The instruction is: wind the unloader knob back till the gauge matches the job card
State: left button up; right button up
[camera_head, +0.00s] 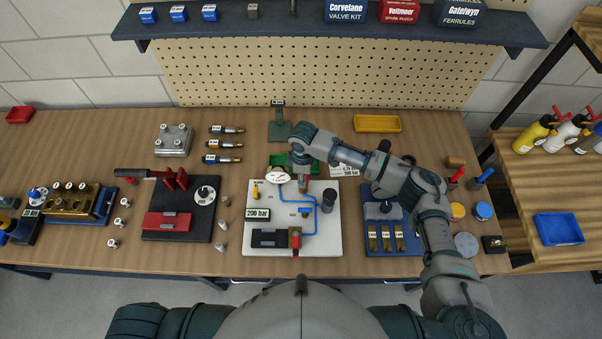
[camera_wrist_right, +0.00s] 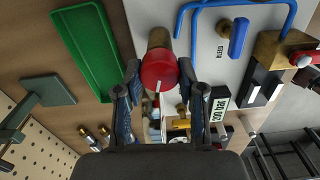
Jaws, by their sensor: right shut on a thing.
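The red unloader knob (camera_wrist_right: 158,70) with a white mark line sits on a brass body (camera_wrist_right: 159,38) in the right wrist view. My right gripper (camera_wrist_right: 159,84) is shut on it, a finger on each side. In the head view my right gripper (camera_head: 302,168) hides most of the knob at the back of the white board (camera_head: 318,240). The digital gauge (camera_head: 257,213) on the board's left reads 200 bar. The job card (camera_head: 347,170) stands behind the board, partly hidden by my arm; its figure is too small to read surely. My left gripper is out of view.
A green tray (camera_wrist_right: 88,48) lies close beside the knob. Blue pipes (camera_head: 308,203), a dark cylinder (camera_head: 328,200) and a red-handled valve (camera_head: 295,240) crowd the board.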

jog(key=o, duration=1.1)
jog(key=shift+w+d, duration=0.1)
jog(key=shift+d, duration=0.15)
jog(key=shift+o, duration=0.2)
jog(key=shift+d, duration=0.2)
jog(key=shift+r, duration=0.1)
notch_tip(320, 180, up, 12)
jog(key=shift+d, duration=0.15)
